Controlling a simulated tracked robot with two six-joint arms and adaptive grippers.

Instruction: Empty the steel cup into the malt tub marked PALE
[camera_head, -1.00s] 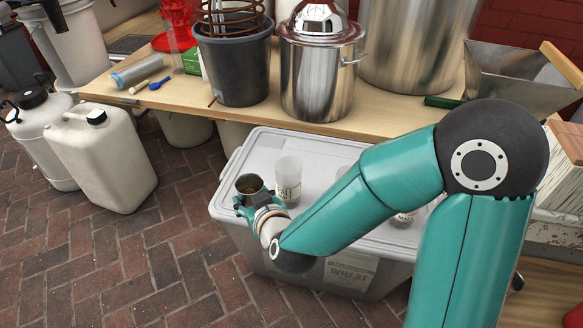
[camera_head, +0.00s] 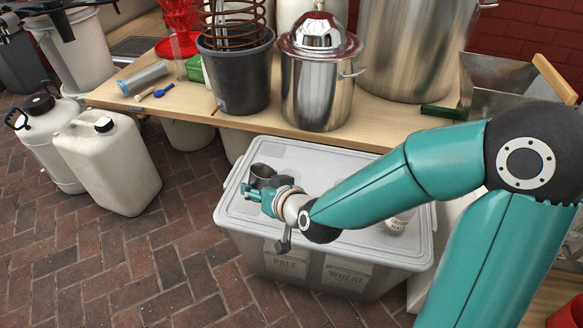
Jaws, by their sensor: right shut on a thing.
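My right gripper (camera_head: 262,190) is shut on the steel cup (camera_head: 263,172) above the left part of a grey lidded storage box (camera_head: 240,210). The cup appears tilted. Its contents cannot be made out. The box front carries a PALE label (camera_head: 287,262) on the left and a WHEAT label (camera_head: 347,276) on the right. The clear jar with a partly readable label, seen earlier beside the cup, does not show now. A pale jar (camera_head: 398,221) stands on the lid, partly behind my right arm. My left gripper is not in view.
Behind the box, a wooden bench (camera_head: 250,128) holds a lidded steel pot (camera_head: 318,85), a dark bucket with a copper coil (camera_head: 237,75) and a blue spoon (camera_head: 163,91). White jerrycans (camera_head: 110,165) stand left on the brick floor. The floor in front is clear.

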